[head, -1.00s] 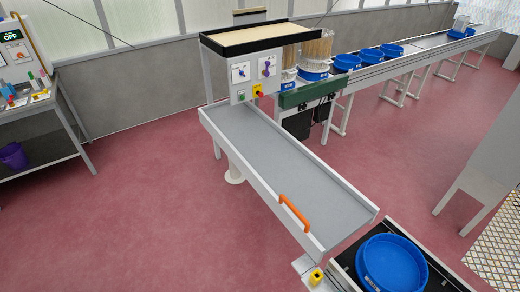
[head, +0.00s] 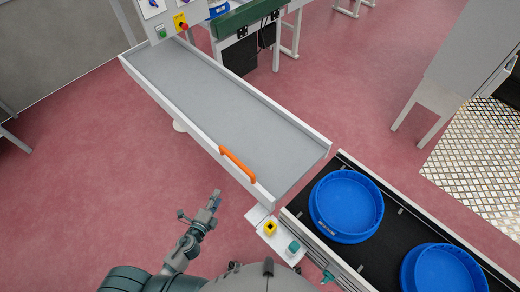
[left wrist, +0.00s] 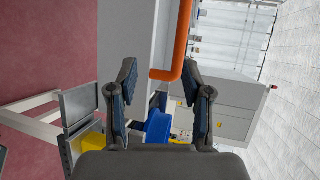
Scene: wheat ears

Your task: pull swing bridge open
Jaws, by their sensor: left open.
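The swing bridge (head: 220,105) is a long grey tray with pale side rails, running from the control cabinet at the upper left to near the black conveyor. Its orange handle (head: 237,163) sits on the near side rail, toward the conveyor end. My left gripper (head: 214,194) is left of and below the handle in the head view, apart from it. In the left wrist view, the open, empty fingers (left wrist: 160,90) frame the lower picture, and the handle (left wrist: 182,40) shows above and between them, farther off. My right gripper is not in view.
A black conveyor (head: 395,222) with blue tubs (head: 346,204) lies beside the bridge's end. A small box with a yellow-based button (head: 270,228) stands between them. Grey cabinet legs (head: 425,108) stand at right.

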